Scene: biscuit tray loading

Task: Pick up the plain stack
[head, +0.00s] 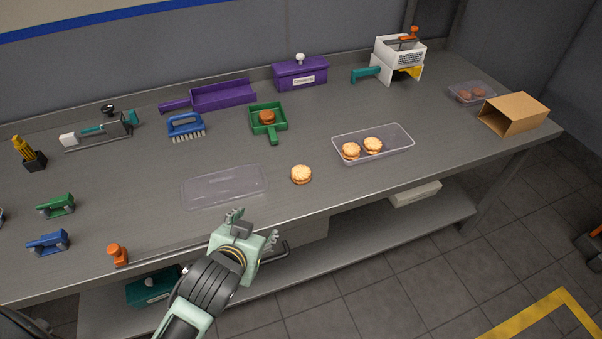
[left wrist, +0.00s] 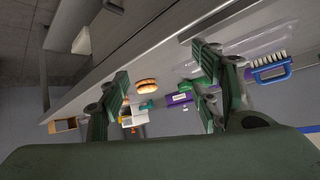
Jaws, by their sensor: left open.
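A plain round biscuit stack (head: 301,174), golden with a scalloped edge, lies on the grey table near its front edge. It also shows in the left wrist view (left wrist: 147,86), between the fingers in the picture but beyond them. My left gripper (head: 254,228) is open and empty at the front edge, nearer and to the left of the stack, apart from it. A clear tray (head: 391,153) to the right holds two similar biscuits in its left half. A green scoop (head: 282,122) behind holds a darker brown round piece. My right gripper is not in view.
A clear flat lid (head: 224,187) lies left of the stack. Behind are a blue brush (head: 186,125), a purple dustpan (head: 224,95) and a purple box (head: 301,76). An open cardboard box (head: 512,114) stands far right. Bare table surrounds the stack.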

